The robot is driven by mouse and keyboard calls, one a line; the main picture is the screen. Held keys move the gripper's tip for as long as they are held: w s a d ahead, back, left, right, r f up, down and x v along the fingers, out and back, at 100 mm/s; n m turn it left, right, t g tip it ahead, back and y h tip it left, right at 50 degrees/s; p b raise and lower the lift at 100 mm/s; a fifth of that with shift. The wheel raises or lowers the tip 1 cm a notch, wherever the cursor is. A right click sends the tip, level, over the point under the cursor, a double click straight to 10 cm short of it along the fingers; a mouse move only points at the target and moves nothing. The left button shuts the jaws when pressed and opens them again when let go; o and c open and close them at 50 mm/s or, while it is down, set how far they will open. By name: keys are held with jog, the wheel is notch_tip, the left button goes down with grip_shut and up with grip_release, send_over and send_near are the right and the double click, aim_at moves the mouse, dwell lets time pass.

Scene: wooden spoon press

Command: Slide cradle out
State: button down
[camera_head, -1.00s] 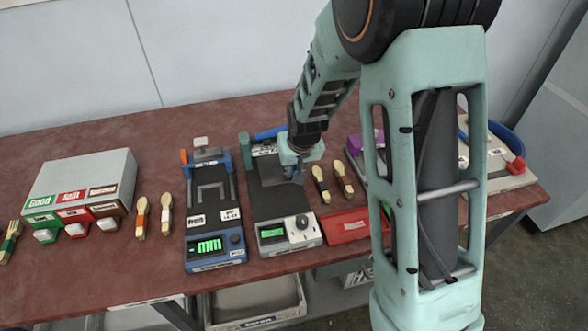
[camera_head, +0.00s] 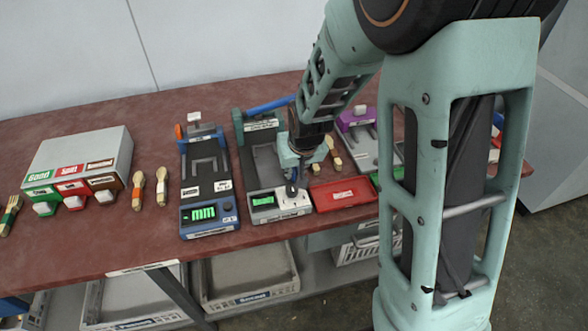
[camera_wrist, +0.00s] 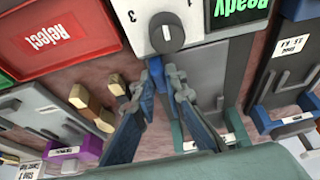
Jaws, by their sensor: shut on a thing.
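The middle press (camera_head: 262,125) has a teal back end, a dark bed and a light front panel with a green display and a dark knob. A grey cradle (camera_head: 264,158) lies along its bed; it also shows in the wrist view (camera_wrist: 207,80). My gripper (camera_head: 291,186) points down at the press's front right, just behind the knob. In the wrist view my gripper (camera_wrist: 160,75) has its fingertips close together below the knob (camera_wrist: 167,39), at the cradle's front part.
A similar blue press (camera_head: 208,175) stands close on the left. A red Reject tray (camera_head: 343,193) is beside the press on the right, with wooden spoons (camera_head: 335,155) behind it. A purple-ended fixture (camera_head: 357,117) stands further right. A grey bin box (camera_head: 80,160) is at far left.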

jog(key=shift+s+f, duration=0.1)
jog(key=shift+s, duration=0.15)
jog(key=c, duration=2)
grip_release()
jog(key=shift+o, duration=0.2)
jog(key=v, duration=1.2)
jog(key=shift+w+d, duration=0.1)
